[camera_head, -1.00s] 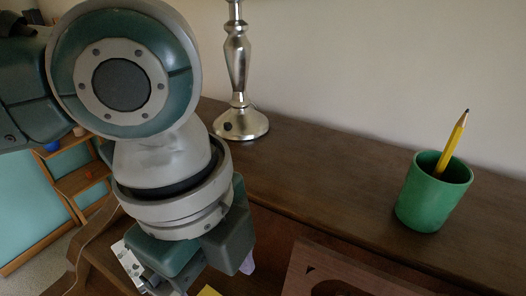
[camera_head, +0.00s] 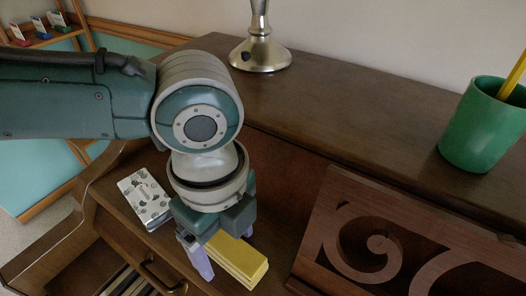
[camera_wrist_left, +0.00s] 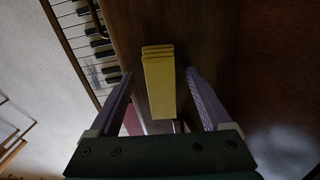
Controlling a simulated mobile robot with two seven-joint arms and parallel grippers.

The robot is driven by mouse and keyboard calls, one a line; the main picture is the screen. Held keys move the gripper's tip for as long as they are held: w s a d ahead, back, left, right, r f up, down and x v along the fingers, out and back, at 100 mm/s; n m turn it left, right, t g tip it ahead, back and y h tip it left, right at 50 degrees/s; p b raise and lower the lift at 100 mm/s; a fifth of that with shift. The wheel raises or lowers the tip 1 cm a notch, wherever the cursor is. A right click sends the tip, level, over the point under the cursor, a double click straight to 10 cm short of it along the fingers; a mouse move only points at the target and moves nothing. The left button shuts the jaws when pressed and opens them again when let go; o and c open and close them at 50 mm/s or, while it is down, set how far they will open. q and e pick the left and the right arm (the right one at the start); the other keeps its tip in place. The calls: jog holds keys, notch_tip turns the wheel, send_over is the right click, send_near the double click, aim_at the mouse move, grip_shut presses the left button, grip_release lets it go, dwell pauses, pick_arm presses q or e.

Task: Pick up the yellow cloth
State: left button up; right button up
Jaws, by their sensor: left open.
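The yellow cloth (camera_head: 238,262) is a folded, layered block lying on the brown wooden ledge of the piano. My left gripper (camera_head: 222,252) points down at it from above, with its purple fingers open. One finger shows in front of the cloth's left end and the other is partly hidden behind it. In the left wrist view the cloth (camera_wrist_left: 158,88) appears between the two open fingers (camera_wrist_left: 159,76), with a gap on each side. I cannot tell the exact height of the fingertips over the ledge. My right gripper is not in view.
A white patterned box (camera_head: 146,197) lies left of the gripper. A carved wooden music stand (camera_head: 330,225) rises close on the right. A green cup (camera_head: 481,127) with a pencil and a metal lamp base (camera_head: 260,55) stand on the piano top. Piano keys (camera_wrist_left: 84,32) show in the wrist view.

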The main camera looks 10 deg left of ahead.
pick_arm(q)
jog(key=shift+f, duration=0.1)
grip_shut()
dwell(0.7)
